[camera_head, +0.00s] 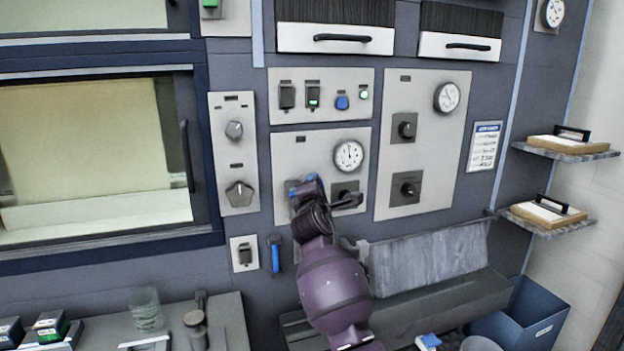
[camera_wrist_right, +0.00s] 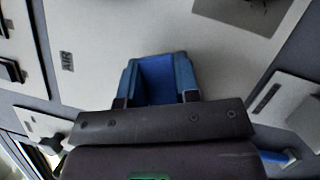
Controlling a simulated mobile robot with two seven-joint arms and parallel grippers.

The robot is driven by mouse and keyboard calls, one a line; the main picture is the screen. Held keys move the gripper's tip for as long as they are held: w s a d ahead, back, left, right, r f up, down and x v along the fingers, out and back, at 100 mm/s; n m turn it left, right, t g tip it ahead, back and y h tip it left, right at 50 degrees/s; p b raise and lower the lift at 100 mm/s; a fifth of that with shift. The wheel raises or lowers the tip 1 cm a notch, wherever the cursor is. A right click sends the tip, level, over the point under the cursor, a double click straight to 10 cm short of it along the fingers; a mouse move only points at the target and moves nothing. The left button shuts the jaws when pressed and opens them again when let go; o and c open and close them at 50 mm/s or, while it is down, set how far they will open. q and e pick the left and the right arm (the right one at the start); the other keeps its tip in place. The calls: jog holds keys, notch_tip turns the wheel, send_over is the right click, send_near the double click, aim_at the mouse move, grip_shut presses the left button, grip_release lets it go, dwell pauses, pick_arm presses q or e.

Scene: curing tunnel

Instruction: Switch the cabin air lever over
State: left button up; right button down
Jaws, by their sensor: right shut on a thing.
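The blue lever (camera_wrist_right: 158,80) stands on a pale panel (camera_wrist_right: 100,50) and fills the space between the fingertips in the right wrist view. A small "AIR" label (camera_wrist_right: 67,61) is on that panel. My right gripper (camera_wrist_right: 155,97) is shut on the blue lever. In the head view my right gripper (camera_head: 308,190) is at the panel below a round gauge (camera_head: 349,155). Only a bit of the blue lever (camera_head: 291,188) shows there, the rest hidden by the gripper. My left gripper is not in view.
A dark knob plate (camera_head: 345,194) is just right of my gripper. A blue handle (camera_head: 276,253) hangs below the panel. A panel with two dark knobs (camera_head: 407,187) is to the right. A counter (camera_head: 232,325) with jars is at lower left, a blue bin (camera_head: 530,315) at lower right.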

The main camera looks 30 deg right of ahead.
jog(key=m, duration=0.1)
jog(key=f+m+g+p, duration=0.1)
jog(key=m, duration=0.1)
jog(key=shift+d+f+m+g+p, duration=0.2)
jog(key=shift+f+m+g+p, duration=0.1)
jog(key=shift+m+p, duration=0.1)
jog(key=shift+f+m, duration=0.25)
jog(key=shift+m, duration=0.15)
jog(key=shift+p, duration=0.3)
jog(key=shift+f, duration=0.1)
jog(key=c, duration=0.8)
grip_release()
jog(key=shift+s, duration=0.1)
jog(key=shift+c, duration=0.2)
